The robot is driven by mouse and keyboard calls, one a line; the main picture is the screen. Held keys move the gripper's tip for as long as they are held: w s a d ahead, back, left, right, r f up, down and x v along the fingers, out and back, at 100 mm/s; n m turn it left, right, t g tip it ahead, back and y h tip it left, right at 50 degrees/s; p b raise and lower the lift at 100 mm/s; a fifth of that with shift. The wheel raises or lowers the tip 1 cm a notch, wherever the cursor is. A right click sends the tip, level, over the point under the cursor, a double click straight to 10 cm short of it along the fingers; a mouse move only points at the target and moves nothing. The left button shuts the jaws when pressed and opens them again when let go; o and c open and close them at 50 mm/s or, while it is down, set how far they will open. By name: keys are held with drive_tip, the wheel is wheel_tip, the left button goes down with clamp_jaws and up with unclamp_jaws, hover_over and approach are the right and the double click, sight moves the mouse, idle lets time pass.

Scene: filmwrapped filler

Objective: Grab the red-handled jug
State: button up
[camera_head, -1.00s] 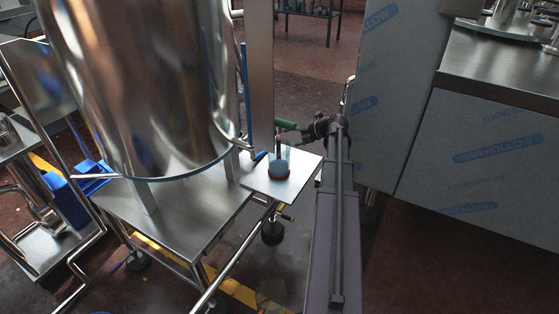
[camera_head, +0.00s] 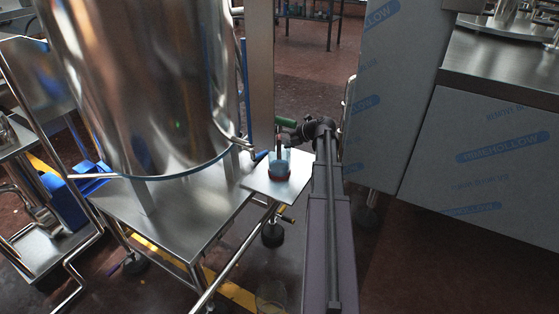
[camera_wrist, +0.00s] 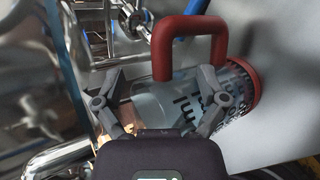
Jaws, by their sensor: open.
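The red-handled jug (camera_head: 279,166) is clear with a red base and stands upright on a small white shelf (camera_head: 297,187) beside the big steel tank. In the wrist view the jug (camera_wrist: 165,104) appears on its side, with its red handle (camera_wrist: 161,48) arching along the top and dark print near its red base ring. My gripper (camera_wrist: 162,76) is open, with the jug's clear wall showing between its fingers. The right finger overlaps the printed part; contact cannot be told. In the head view my gripper (camera_head: 291,136) is small and dark, right at the jug.
The steel tank (camera_head: 145,90) stands on a metal cart (camera_head: 175,225) just left of the shelf. A film-wrapped panel (camera_head: 400,100) and counter (camera_head: 480,150) stand to the right. Steel pipes (camera_wrist: 60,155) run at the lower left of the wrist view. A green-handled part (camera_head: 285,122) is behind the jug.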

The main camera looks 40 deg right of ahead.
idle(0.4)
drive_tip(key=shift+s, duration=0.1)
clamp_jaws()
